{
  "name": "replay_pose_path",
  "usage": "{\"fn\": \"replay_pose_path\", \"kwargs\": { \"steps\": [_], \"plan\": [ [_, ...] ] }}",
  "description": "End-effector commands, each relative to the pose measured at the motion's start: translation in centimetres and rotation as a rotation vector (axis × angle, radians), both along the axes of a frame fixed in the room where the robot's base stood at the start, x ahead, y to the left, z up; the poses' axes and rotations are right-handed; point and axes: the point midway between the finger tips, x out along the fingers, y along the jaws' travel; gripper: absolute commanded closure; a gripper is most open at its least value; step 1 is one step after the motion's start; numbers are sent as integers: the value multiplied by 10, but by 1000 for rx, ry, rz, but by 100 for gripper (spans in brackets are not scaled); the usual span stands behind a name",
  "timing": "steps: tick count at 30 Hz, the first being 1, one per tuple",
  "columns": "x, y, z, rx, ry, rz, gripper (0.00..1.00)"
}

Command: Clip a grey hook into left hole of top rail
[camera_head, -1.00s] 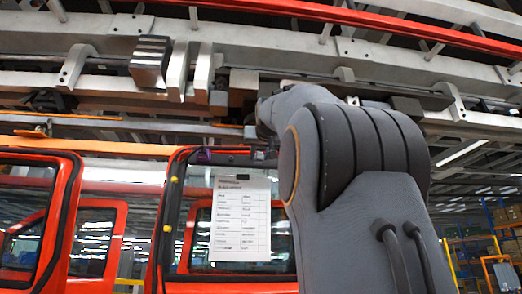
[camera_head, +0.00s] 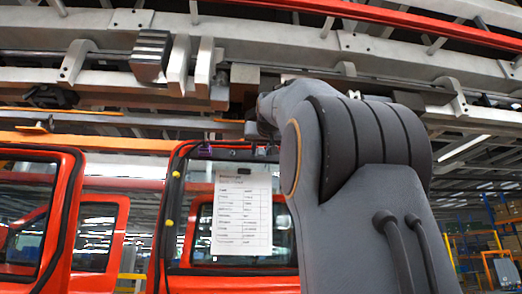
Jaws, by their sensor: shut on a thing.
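My arm rises at the right of centre, and its far end bends left under the overhead rails. My gripper is not visible; the arm's own links hide it. No grey hook can be made out. A long pale rail (camera_head: 300,43) crosses the top of the view, with another pale rail (camera_head: 112,83) below it on the left. I cannot tell which is the top rail, and no hole can be picked out. Grey blocks and plates (camera_head: 178,64) stand out from the rails left of the arm.
Red vehicle doors (camera_head: 66,215) hang below on the left. A printed sheet (camera_head: 241,215) hangs on the door frame (camera_head: 165,235) beside my arm. A red beam (camera_head: 400,24) runs overhead. Shelving (camera_head: 485,240) stands far right.

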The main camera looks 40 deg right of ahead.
Motion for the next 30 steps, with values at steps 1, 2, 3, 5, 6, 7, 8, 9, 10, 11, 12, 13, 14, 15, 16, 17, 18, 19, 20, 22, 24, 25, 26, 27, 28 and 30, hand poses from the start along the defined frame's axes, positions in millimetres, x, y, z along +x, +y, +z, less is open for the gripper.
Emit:
{"fn": "replay_pose_path", "kwargs": {
  "steps": [1,2,3,5,6,7,8,9,10,11,12,13,14,15,16,17,18,19,20,22,24,25,26,27,28,30],
  "plan": [
    [0,0,0,0,0,0,100],
    [0,0,0,0,0,0,100],
    [0,0,0,0,0,0,100],
    [0,0,0,0,0,0,100],
    [0,0,0,0,0,0,100],
    [0,0,0,0,0,0,100],
    [0,0,0,-1,-1,0,100],
    [0,0,0,0,0,0,100],
    [0,0,0,0,0,0,100],
    [0,0,0,0,0,0,100],
    [0,0,0,0,0,0,100],
    [1,0,0,0,0,0,100],
    [1,-1,0,0,0,0,100],
    [2,-1,0,0,0,0,100],
    [2,-1,0,0,0,0,100],
    [2,-1,0,-1,-1,0,100],
    [3,-2,1,-1,-1,0,100],
    [3,-2,1,-1,-1,0,100],
    [3,-2,1,-1,-1,0,100],
    [4,-3,1,-1,-1,0,100],
    [5,-3,1,-1,-1,0,100],
    [6,-3,1,-1,-1,0,100],
    [6,-4,1,-1,-1,0,100],
    [6,-4,1,-1,-1,0,100],
    [7,-4,0,0,0,0,100],
    [8,-5,0,0,0,0,100]
  ]
}}
